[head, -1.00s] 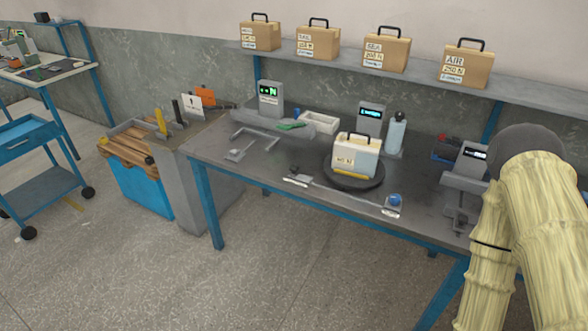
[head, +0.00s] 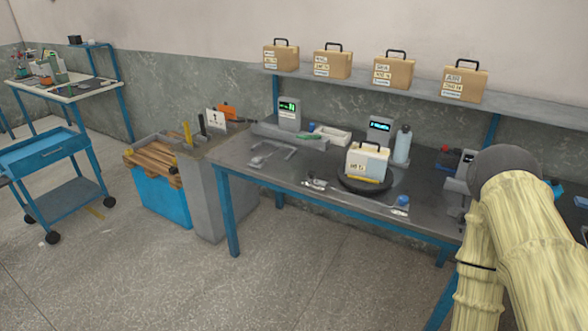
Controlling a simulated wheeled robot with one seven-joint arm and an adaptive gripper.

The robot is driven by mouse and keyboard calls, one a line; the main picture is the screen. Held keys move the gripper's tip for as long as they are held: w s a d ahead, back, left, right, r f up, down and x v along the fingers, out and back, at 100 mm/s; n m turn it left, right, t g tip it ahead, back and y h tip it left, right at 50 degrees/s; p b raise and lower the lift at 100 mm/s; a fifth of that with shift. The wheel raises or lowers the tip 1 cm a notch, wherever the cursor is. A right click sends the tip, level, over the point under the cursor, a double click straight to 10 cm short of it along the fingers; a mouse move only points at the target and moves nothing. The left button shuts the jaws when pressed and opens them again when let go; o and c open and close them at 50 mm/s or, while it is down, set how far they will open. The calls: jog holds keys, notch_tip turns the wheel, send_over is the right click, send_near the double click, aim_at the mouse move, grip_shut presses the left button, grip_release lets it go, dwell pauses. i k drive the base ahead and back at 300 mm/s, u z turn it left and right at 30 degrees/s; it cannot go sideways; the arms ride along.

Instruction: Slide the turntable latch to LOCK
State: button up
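The round dark turntable (head: 348,184) sits on the workbench and carries a cream battery box (head: 366,161) with a black handle and a yellow strip at its base. A thin rail runs along the bench front beside the turntable, with a small light piece (head: 315,184) at its left end and a blue knob (head: 403,200) at its right end. I cannot tell which of these is the latch, and no LOCK marking is readable. My pale, ribbed arm fills the right side. My gripper is not in view.
The grey workbench (head: 235,168) has blue legs. Several tan boxes stand on the shelf (head: 360,96) above it. A bottle (head: 402,145) and a grey display unit (head: 380,130) stand behind the turntable. A blue bin (head: 160,200) and a blue cart (head: 45,150) are at left. The floor in front is clear.

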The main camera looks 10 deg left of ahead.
aim_at(311, 174)
jog(key=u, duration=0.5)
jog(key=i, duration=0.65)
jog(key=u, duration=0.35)
